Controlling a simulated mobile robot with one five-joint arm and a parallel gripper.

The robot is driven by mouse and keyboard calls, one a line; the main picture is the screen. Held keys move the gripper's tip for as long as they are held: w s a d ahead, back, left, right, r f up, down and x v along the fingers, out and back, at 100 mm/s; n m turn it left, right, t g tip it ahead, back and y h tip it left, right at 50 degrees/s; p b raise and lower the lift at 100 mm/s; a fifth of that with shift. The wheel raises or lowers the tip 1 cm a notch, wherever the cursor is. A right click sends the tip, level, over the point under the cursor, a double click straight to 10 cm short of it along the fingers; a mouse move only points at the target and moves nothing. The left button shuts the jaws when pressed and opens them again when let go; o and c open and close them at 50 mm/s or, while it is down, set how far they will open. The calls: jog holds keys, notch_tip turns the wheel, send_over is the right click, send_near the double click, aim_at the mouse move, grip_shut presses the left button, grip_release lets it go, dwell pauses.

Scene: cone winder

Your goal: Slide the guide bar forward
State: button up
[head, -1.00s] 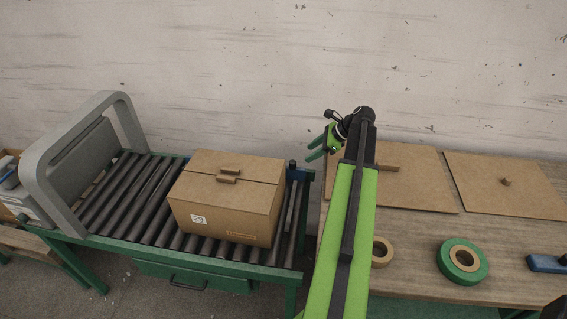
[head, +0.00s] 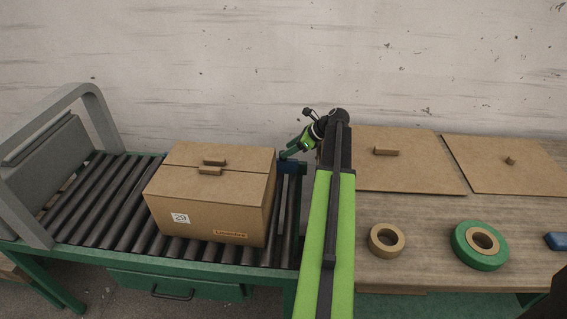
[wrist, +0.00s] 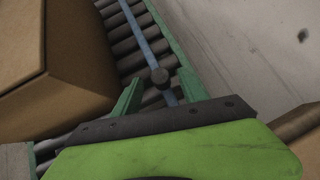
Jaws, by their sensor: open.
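The guide bar is a thin blue bar (wrist: 148,37) along the far side of the roller conveyor, with a dark round knob (wrist: 160,76) near its close end. In the head view a blue end of it (head: 289,168) shows behind the box, and the rest is hidden. My gripper (wrist: 159,78) is open, with one green finger on each side of the knob. I cannot tell if either finger touches it. In the head view my gripper (head: 287,154) is at the conveyor's right end, just above the blue part.
A cardboard box (head: 207,205) sits on the rollers, left of my gripper. A grey arch (head: 95,105) spans the conveyor's left end. A wooden table (head: 425,225) on the right holds cardboard panels, a tan ring (head: 373,240) and a green tape roll (head: 461,240).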

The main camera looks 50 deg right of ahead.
jog(key=b+x, duration=0.1)
jog(key=x, duration=0.3)
jog(key=shift+b, duration=0.35)
jog(key=shift+c, duration=0.3)
grip_shut()
jog(key=shift+s+a, duration=0.1)
jog(key=shift+s, duration=0.05)
dwell(0.6)
